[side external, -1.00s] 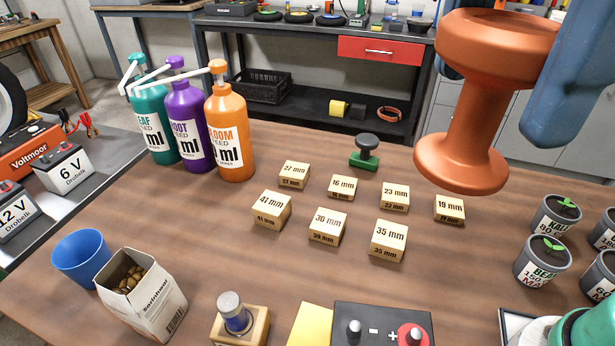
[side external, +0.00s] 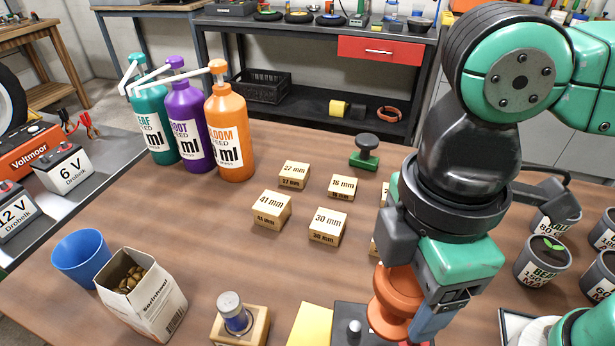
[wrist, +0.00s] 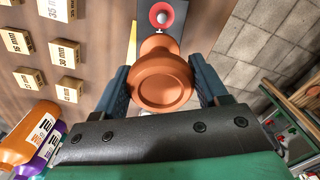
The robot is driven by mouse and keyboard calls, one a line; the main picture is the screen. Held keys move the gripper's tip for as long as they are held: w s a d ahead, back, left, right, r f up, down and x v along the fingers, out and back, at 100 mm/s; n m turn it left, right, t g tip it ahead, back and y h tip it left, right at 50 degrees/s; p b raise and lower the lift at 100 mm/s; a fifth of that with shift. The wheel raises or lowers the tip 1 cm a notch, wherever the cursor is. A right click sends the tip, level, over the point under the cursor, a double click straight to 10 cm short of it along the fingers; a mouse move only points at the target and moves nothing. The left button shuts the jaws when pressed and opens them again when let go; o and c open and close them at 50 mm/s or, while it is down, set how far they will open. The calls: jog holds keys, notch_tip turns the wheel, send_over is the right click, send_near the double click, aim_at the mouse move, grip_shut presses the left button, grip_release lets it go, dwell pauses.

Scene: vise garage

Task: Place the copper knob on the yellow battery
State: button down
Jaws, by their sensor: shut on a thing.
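The copper knob (side external: 397,292), spool-shaped with a wide flange at each end, is between my gripper's blue fingers. My gripper (side external: 413,318) is shut on it; the wrist view shows a finger on each side of the knob (wrist: 161,82). The yellow battery (side external: 311,326) is at the front edge of the side view, with a yellow part, a dark top, a grey terminal and a red one. The knob covers most of the red terminal in the side view. In the wrist view the battery's dark top (wrist: 144,22) lies just beyond the knob. I cannot tell whether they touch.
Wooden size blocks (side external: 328,226) stand mid-table, some hidden behind my arm. A wooden holder (side external: 255,326) with a metal-topped cylinder stands left of the battery. A carton (side external: 160,305), a blue cup (side external: 80,258) and pump bottles (side external: 230,135) are left. Plant pots (side external: 542,260) are right.

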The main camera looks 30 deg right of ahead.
aim_at(401, 303)
jog(key=shift+f, duration=1.05)
jog(key=shift+f, duration=0.3)
jog(key=shift+f, duration=0.35)
jog(key=shift+c, duration=0.2)
grip_release()
